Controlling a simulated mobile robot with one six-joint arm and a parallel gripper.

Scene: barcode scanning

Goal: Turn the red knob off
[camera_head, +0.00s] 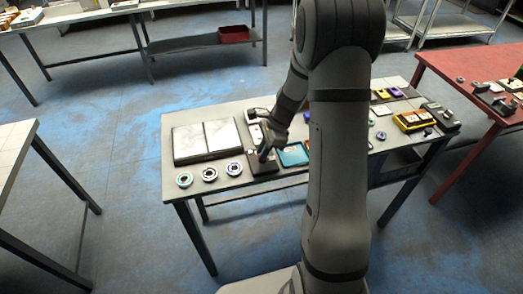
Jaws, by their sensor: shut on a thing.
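My gripper (265,153) points down at a flat dark box (258,170) on the near side of the grey table. Its fingers are shut on a small part on top of that box. A little red shows at the fingertips, which appears to be the red knob (262,158). The fingers hide most of the knob, so I cannot tell which way it is turned.
The grey table (226,189) also holds a white double panel (206,140), several round dials (209,174), a teal tray (293,154) and a yellow case (413,120). A red table (468,66) stands at right. My arm hides the table's middle.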

